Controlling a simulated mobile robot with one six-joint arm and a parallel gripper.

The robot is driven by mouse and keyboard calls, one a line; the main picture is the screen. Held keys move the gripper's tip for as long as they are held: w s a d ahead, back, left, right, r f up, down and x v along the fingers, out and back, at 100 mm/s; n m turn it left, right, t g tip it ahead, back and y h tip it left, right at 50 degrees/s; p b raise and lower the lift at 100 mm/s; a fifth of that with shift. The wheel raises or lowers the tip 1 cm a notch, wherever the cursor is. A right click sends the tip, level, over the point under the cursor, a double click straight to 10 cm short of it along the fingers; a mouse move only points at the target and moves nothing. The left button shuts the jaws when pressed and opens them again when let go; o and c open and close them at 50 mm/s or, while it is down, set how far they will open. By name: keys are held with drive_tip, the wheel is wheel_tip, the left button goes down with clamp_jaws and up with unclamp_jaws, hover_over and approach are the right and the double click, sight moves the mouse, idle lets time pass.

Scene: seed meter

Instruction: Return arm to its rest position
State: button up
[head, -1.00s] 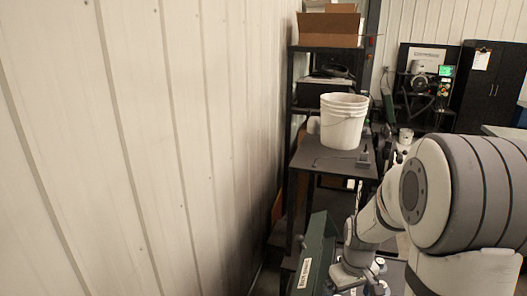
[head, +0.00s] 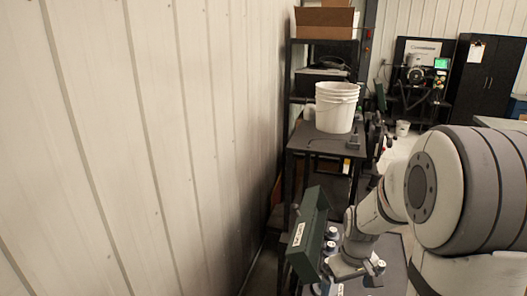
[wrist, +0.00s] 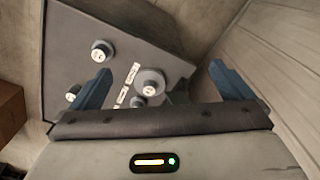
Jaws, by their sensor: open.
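My arm (head: 440,195) fills the right side of the head view, folded, with its lower links pointing down and left. My gripper (wrist: 162,85) shows in the wrist view with two blue fingers wide apart and nothing between them. Beyond the fingers, and apart from them, is a dark grey panel (wrist: 75,35) bearing several round white-topped parts (wrist: 150,82) and small white labels. In the head view the fingertips cannot be made out.
A dark green box (head: 308,240) with a white label stands left of my arm, close to it. A white bucket (head: 337,108) sits on a dark table (head: 310,143) by the wall (head: 150,150). A cardboard box (head: 325,22) is on the shelf behind.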

drive_tip(key=s+a+r+m+t+b, duration=0.1)
drive_tip(key=s+a+r+b, duration=0.1)
drive_tip(key=s, duration=0.4)
drive_tip(key=s+a+r+m+t+b, duration=0.2)
drive_tip(key=s+a+b, duration=0.2)
drive_tip(key=s+b, duration=0.3)
drive_tip(key=shift+s+r, duration=0.15)
drive_tip(key=shift+s, duration=0.05)
drive_tip(key=shift+c, duration=0.4)
